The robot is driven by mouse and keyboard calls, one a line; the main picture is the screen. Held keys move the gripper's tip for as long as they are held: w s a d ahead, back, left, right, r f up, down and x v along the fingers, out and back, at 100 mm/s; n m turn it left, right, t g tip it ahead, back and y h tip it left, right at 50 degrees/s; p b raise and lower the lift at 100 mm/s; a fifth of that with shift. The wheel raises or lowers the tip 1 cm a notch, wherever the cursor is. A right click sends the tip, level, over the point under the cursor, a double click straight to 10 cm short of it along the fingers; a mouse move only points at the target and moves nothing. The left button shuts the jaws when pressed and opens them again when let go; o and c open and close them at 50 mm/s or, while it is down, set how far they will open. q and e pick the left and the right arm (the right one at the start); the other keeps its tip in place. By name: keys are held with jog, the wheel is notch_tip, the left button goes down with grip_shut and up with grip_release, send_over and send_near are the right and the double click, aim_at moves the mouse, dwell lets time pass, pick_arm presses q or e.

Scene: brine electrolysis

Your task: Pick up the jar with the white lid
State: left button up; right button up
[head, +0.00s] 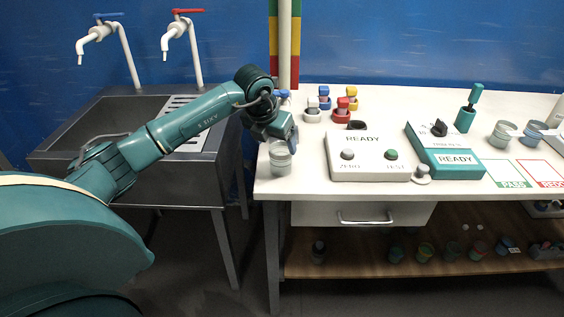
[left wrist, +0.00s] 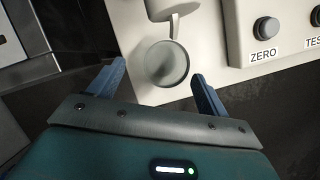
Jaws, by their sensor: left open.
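A small grey translucent jar (head: 281,160) stands upright at the left front corner of the white bench in the head view. In the left wrist view a round grey jar (left wrist: 167,63) shows from above, between and just beyond the two fingertips. I cannot make out a white lid clearly. My left gripper (head: 284,132) is just above the jar in the head view. Its two blue fingers are spread and empty in the left wrist view (left wrist: 158,76). A pale cup-like thing (left wrist: 172,9) is just beyond the jar there. My right gripper is not in view.
A white box with ZERO and TEST buttons (head: 368,169) stands right of the jar. Several coloured-capped bottles (head: 323,101) stand behind it. A teal READY device (head: 445,160) is farther right. A sink (head: 110,118) with two taps lies left, across a gap.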

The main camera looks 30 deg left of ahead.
pick_arm(q)
jog(key=x, duration=0.4)
jog(key=p+x, duration=0.1)
jog(key=x, duration=0.1)
jog(key=shift+w+d+f, duration=0.15)
jog(key=shift+w+d, duration=0.05)
jog(key=shift+d, duration=0.2)
jog(key=c, duration=1.2)
notch_tip(320, 180, up, 18)
jog(key=shift+r+b, duration=0.1)
jog(key=shift+b, duration=0.7)
